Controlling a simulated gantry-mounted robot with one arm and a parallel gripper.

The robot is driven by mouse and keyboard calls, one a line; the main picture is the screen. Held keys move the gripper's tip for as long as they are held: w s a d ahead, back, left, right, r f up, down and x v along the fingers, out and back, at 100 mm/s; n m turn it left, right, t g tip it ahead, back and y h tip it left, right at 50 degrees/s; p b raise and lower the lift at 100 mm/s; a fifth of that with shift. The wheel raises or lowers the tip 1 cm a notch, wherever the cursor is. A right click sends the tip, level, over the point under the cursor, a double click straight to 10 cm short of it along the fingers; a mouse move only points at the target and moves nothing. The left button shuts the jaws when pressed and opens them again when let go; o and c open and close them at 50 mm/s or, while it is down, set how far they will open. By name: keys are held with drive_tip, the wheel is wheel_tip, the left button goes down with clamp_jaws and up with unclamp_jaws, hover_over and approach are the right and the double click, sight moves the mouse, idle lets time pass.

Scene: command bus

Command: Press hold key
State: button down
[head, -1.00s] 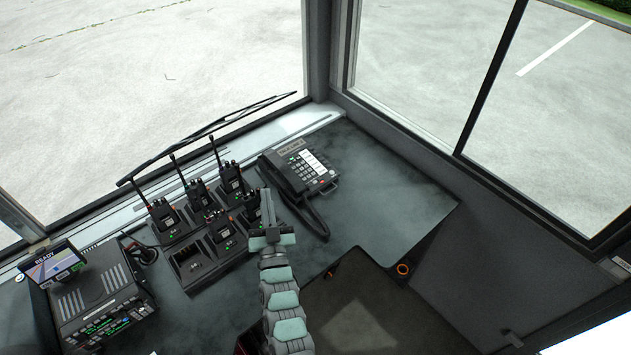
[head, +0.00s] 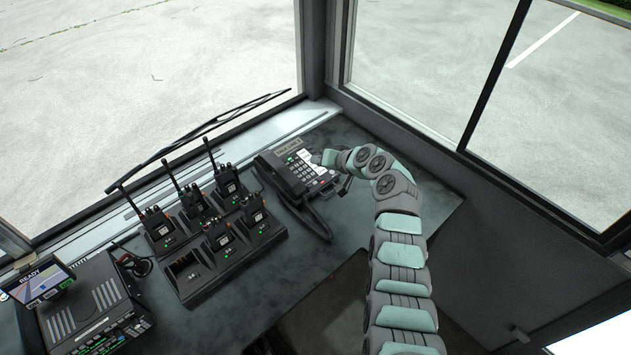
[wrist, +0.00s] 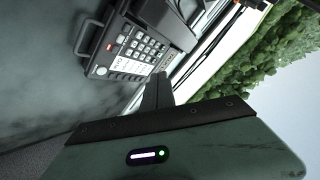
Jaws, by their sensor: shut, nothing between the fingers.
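The dark desk phone (head: 290,172) sits on the console behind the radios, with a keypad, a column of white keys and its handset on the near left side. My gripper shows in the wrist view (wrist: 160,80) as dark fingers shut together, with nothing between them. The fingertips are beside the phone's keypad (wrist: 138,44) in that view; I cannot tell whether they touch it. In the head view my arm bends left and its end is over the right side of the phone. The hold key's label is too small to read for certain.
Several handheld radios stand in a charger rack (head: 230,252) left of the phone. A radio console (head: 90,300) with a lit screen (head: 38,280) is at the lower left. Windows border the dash. The console top (head: 425,205) right of my arm is clear.

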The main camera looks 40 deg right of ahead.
drive_tip(key=shift+s+r+y, duration=0.5)
drive_tip(key=shift+s+r, duration=0.15)
drive_tip(key=shift+r, duration=0.05)
drive_tip(key=b, duration=0.6)
hover_over(315, 183)
drive_tip(key=s, duration=0.2)
drive_tip(key=f, duration=0.7)
drive_tip(key=shift+w+d+f, duration=0.2)
drive_tip(key=shift+f, duration=0.05)
drive_tip(key=shift+w+f+b, duration=0.1)
drive_tip(key=shift+f+b, duration=0.55)
drive_tip(key=shift+b, duration=0.35)
drive_tip(key=shift+f+b, duration=0.2)
drive_tip(key=shift+b, duration=0.1)
drive_tip(key=shift+a+f+b, duration=0.1)
drive_tip(key=shift+f+b, duration=0.2)
drive_tip(key=shift+b, duration=0.15)
drive_tip(key=shift+w+f+b, duration=0.1)
drive_tip(key=shift+f+b, duration=0.15)
drive_tip(key=shift+b, duration=0.2)
idle(0.4)
drive_tip(key=shift+r, duration=0.1)
drive_tip(key=shift+r+p, duration=0.4)
drive_tip(key=shift+r, duration=0.3)
